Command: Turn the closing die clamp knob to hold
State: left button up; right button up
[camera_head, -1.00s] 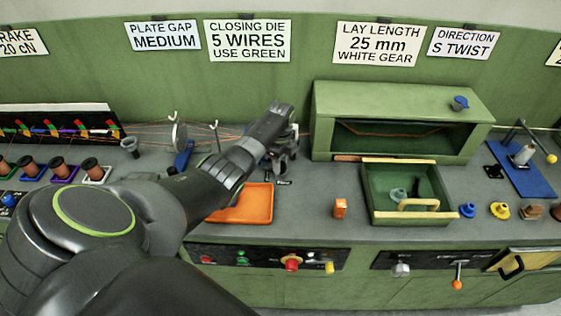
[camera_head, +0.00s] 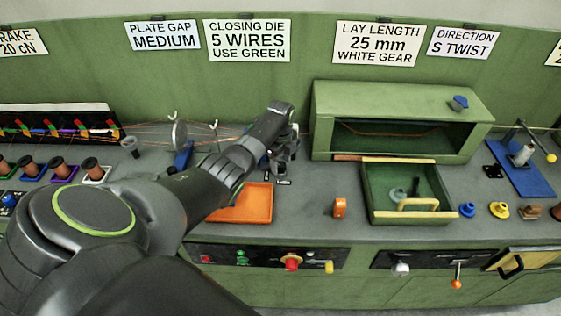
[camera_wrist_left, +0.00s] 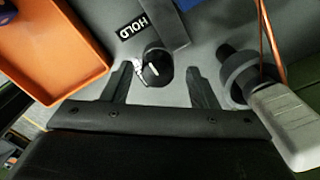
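The closing die clamp knob (camera_wrist_left: 157,66) is black with a white pointer mark and shows in the left wrist view. A black HOLD label (camera_wrist_left: 133,25) lies on the grey bench beside it. My left gripper (camera_wrist_left: 162,72) is open, with one finger on each side of the knob and a visible gap to each. I cannot tell how deep the fingertips reach around it. In the head view my left gripper (camera_head: 284,165) points down at the bench behind the orange tray, and the knob is hard to make out there. My right gripper is not in view.
An orange tray (camera_head: 246,203) sits beside the gripper. In the wrist view, a black cylinder with a pale grey block (camera_wrist_left: 286,116) and copper wires stands close to the right finger.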

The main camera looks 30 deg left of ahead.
aim_at(281, 164)
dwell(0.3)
pick_arm(q)
notch_tip(281, 164, up, 17)
jog(key=shift+r+b, duration=0.2)
jog(key=shift+b, duration=0.1)
jog(key=shift+s+f, duration=0.1)
jog(key=shift+f, duration=0.05)
dwell(0.5)
